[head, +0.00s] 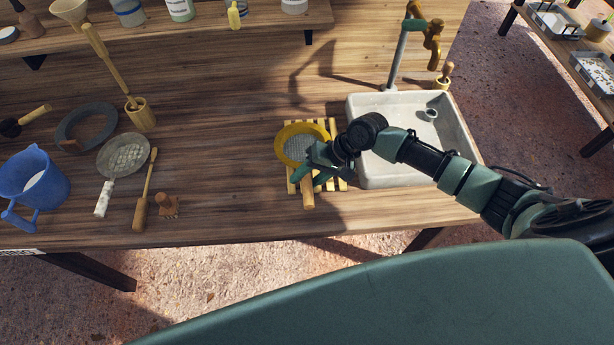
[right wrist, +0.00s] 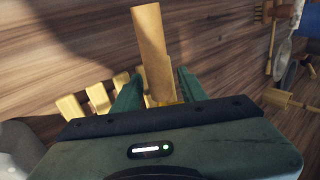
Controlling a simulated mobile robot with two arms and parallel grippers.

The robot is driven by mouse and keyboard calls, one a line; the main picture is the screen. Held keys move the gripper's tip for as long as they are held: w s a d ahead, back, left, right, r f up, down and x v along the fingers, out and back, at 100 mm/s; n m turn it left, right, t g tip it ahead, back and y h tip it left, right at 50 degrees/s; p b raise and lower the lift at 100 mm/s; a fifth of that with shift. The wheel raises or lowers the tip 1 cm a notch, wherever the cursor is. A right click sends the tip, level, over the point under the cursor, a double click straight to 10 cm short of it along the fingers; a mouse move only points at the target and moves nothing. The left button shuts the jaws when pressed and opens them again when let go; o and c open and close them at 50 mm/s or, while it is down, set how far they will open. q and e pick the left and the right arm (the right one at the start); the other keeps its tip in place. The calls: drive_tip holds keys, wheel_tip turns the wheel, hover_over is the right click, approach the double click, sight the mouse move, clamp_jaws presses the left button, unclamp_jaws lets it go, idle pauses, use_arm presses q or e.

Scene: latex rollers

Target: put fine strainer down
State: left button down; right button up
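The fine strainer (head: 294,148) has a yellow rim, a grey mesh and a wooden handle. It lies on a slatted wooden rack (head: 335,185) beside the sink, its handle pointing to the table's front edge. My right gripper (head: 318,179) is over the handle. In the right wrist view the handle (right wrist: 151,45) runs between the fingers of my right gripper (right wrist: 158,84), with a gap showing on each side, so the gripper looks open around it. The gripper and wrist hide part of the strainer's rim and the rack. My left gripper is not in view.
A stone sink (head: 385,175) with a brass tap (head: 415,28) stands right of the rack.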

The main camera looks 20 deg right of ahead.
drive_tip(key=shift+r, duration=0.1)
drive_tip(key=b+v, duration=0.1)
drive_tip(key=v, duration=1.1)
drive_tip(key=shift+b, duration=0.3)
drive_tip(key=shift+d+r, duration=0.1)
